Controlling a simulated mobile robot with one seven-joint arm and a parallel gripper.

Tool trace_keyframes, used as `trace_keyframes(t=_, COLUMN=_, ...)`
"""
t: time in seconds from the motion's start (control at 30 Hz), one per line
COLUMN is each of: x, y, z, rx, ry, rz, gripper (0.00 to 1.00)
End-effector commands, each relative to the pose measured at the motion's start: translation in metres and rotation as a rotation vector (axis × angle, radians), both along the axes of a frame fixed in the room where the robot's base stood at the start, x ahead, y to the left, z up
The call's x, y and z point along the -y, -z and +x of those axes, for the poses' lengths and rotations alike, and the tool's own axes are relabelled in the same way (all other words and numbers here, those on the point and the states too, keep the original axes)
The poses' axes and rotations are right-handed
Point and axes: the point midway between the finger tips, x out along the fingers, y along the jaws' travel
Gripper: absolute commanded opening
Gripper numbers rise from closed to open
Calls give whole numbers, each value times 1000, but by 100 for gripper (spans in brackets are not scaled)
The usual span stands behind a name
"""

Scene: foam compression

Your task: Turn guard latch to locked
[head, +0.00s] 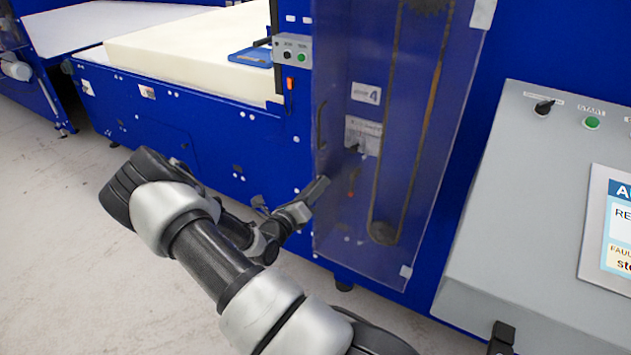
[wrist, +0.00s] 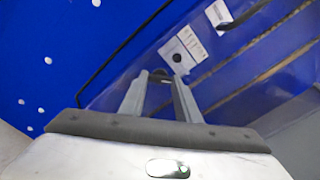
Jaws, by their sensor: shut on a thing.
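The clear guard (head: 335,220) covers a belt drive on the blue machine; it also shows in the wrist view (wrist: 245,75). My gripper (head: 318,188) is at the guard's lower left edge. In the wrist view, my gripper (wrist: 158,80) has its two fingers on either side of a small dark piece, which looks like the guard latch (wrist: 158,75). The fingers are shut on it. In the head view the latch is hidden by my gripper, and its angle cannot be told.
A dark handle (head: 321,125) stands on the guard's left edge above my gripper. A grey control panel (head: 500,190) is at the right. A foam block (head: 190,50) lies on the machine bed at the upper left. The floor (head: 60,240) at left is clear.

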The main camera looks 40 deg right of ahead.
Motion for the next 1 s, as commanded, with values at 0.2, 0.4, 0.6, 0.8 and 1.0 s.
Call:
trace_keyframes(t=0.2, x=-1, y=-3, z=0, rx=-193, ry=-2, rz=-80, gripper=7)
trace_keyframes(t=0.4, x=0, y=-2, z=0, rx=-368, ry=-1, rz=-153, gripper=7)
trace_keyframes(t=0.6, x=0, y=-1, z=0, rx=-529, ry=-1, rz=-220, gripper=7)
trace_keyframes(t=0.8, x=0, y=0, z=0, rx=-659, ry=-1, rz=-272, gripper=7)
trace_keyframes(t=1.0, x=0, y=0, z=0, rx=-745, ry=0, rz=-309, gripper=7)
